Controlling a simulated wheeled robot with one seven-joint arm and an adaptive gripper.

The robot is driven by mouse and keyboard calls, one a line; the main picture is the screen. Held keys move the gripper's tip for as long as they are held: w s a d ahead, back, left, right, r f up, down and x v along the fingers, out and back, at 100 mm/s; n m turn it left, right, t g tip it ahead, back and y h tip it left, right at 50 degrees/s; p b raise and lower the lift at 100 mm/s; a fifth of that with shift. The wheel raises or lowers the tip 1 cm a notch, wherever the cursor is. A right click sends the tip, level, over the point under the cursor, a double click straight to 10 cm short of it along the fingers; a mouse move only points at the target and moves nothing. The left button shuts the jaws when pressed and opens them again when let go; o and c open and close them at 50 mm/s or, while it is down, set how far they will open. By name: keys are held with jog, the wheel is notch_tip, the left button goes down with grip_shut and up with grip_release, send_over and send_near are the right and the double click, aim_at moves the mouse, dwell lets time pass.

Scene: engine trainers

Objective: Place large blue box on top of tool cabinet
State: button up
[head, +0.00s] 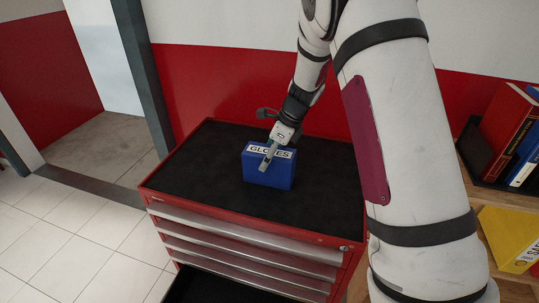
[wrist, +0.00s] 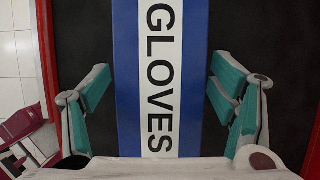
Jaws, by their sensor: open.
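The large blue box (head: 268,172), with a white label reading GLOVES, stands on the black top of the red tool cabinet (head: 215,160). In the wrist view the box (wrist: 128,75) runs down the middle of the picture. My gripper (head: 265,140) is over the box from above. In the wrist view its two fingers (wrist: 162,92) are spread on either side of the box, with a gap on both sides. The gripper is open and does not appear to touch the box. Part of the label is hidden behind a finger in the head view.
The cabinet top around the box is clear. A lower cabinet drawer (head: 215,289) is pulled out at the front. A wooden shelf at the right holds books (head: 510,125) and a yellow box (head: 508,238). A doorway opens at the left.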

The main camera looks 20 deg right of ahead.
jog(key=b+v, duration=0.1)
jog(key=v, duration=1)
jog(key=shift+r, duration=0.25)
jog(key=s+a+r+n+t+h, duration=0.1)
jog(key=s+a+r+n, duration=0.1)
jog(key=s+r+n, duration=0.5)
jog(key=s+a+r+n, duration=0.25)
jog(key=s+n, duration=0.25)
jog(key=s, duration=0.4)
jog(key=s+n+t+h, duration=0.2)
jog(key=s+n, duration=1)
jog(key=s, duration=0.2)
jog(key=shift+s+d+r+n+h, duration=0.2)
jog(key=shift+d+r+n+h, duration=0.2)
jog(key=shift+d, duration=0.05)
